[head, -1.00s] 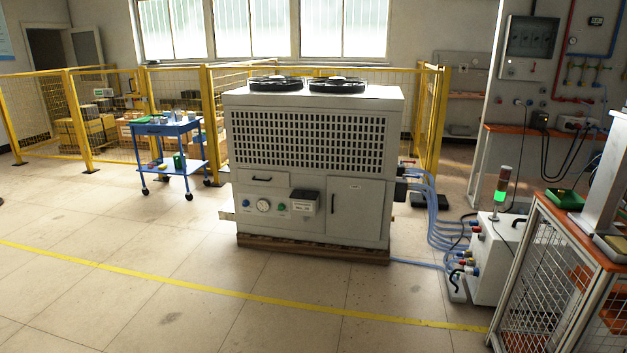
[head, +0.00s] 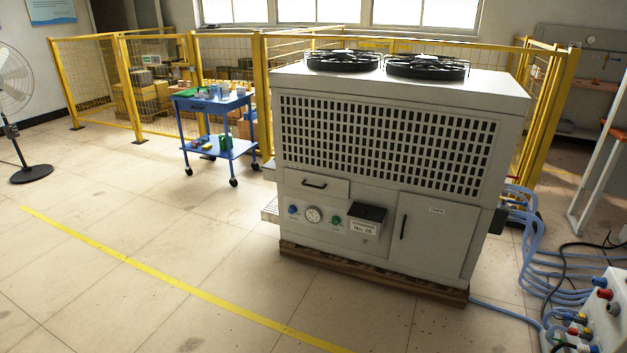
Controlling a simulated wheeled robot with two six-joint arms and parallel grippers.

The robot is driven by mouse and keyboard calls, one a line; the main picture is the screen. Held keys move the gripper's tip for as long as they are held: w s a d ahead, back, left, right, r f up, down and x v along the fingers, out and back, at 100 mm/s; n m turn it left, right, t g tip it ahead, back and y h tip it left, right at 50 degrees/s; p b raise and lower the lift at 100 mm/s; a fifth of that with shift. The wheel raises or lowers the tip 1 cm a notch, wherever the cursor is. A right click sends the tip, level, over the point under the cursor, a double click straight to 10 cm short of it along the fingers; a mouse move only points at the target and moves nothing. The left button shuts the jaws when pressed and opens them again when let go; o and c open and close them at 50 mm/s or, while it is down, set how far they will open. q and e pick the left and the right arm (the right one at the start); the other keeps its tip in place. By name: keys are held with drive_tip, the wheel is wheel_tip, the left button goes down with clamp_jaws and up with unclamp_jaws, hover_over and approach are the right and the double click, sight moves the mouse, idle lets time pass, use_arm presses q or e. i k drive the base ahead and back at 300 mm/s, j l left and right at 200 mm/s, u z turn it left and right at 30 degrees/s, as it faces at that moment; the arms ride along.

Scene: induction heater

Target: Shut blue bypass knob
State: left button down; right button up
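A small blue knob (head: 293,210) sits on the lower front panel of the large grey cooling unit (head: 335,235). It is at the left end of a row, just left of a round gauge (head: 313,215). A green knob (head: 336,222) is to the right of the gauge. The blue knob is too small to tell how far it is turned. Neither of my grippers shows in the head view.
Open floor (head: 190,270) with a yellow line (head: 170,280) lies in front of the unit. A blue cart (head: 213,105) stands behind it at left. A fan (head: 14,100) is at far left. Blue hoses (head: 530,250) and a connector box (head: 610,315) are at right.

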sight(293, 209)
drive_tip(key=i+u, duration=0.15)
drive_tip(key=i, duration=0.4)
drive_tip(key=i+l+u, duration=0.1)
drive_tip(key=i, duration=0.45)
drive_tip(key=i+z, duration=0.2)
drive_tip(key=i, duration=0.3)
drive_tip(key=i+z, duration=0.2)
drive_tip(key=i, duration=0.25)
drive_tip(key=i+j+z, duration=0.2)
drive_tip(key=i, duration=0.3)
drive_tip(key=i+z, duration=0.25)
drive_tip(key=i, duration=0.2)
